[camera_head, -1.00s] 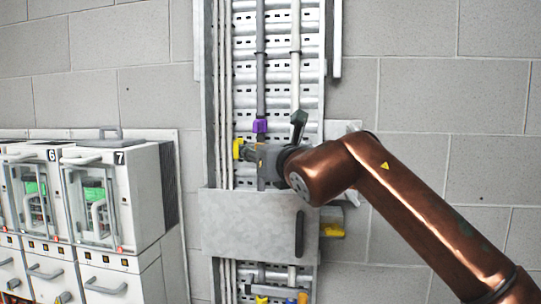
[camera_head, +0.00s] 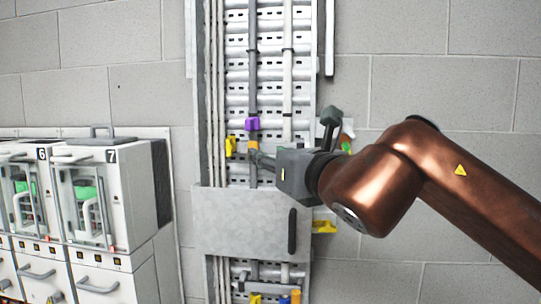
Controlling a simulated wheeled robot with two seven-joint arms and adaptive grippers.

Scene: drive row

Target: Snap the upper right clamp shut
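A vertical cable tray on the wall carries two long conduits. A purple clamp (camera_head: 252,124) sits on the left conduit (camera_head: 252,70). Just below it an orange piece (camera_head: 253,145) shows on the same conduit. A yellow clamp part (camera_head: 230,146) stands out to the left of it. My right gripper (camera_head: 258,158) points left, its tips close to the orange piece; I cannot tell whether they touch. Its fingers are small and partly overlapped, so their opening is unclear. The gripper hides the right conduit (camera_head: 288,75) at this height. I cannot tell which clamp is the upper right one. My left gripper is out of view.
A grey metal cover (camera_head: 225,222) with a dark handle (camera_head: 292,231) crosses the tray below the gripper. Yellow (camera_head: 255,299), blue (camera_head: 284,299) and orange (camera_head: 295,296) parts show at the bottom. White numbered cabinets (camera_head: 135,200) stand left. A yellow part (camera_head: 324,226) juts out right of the cover.

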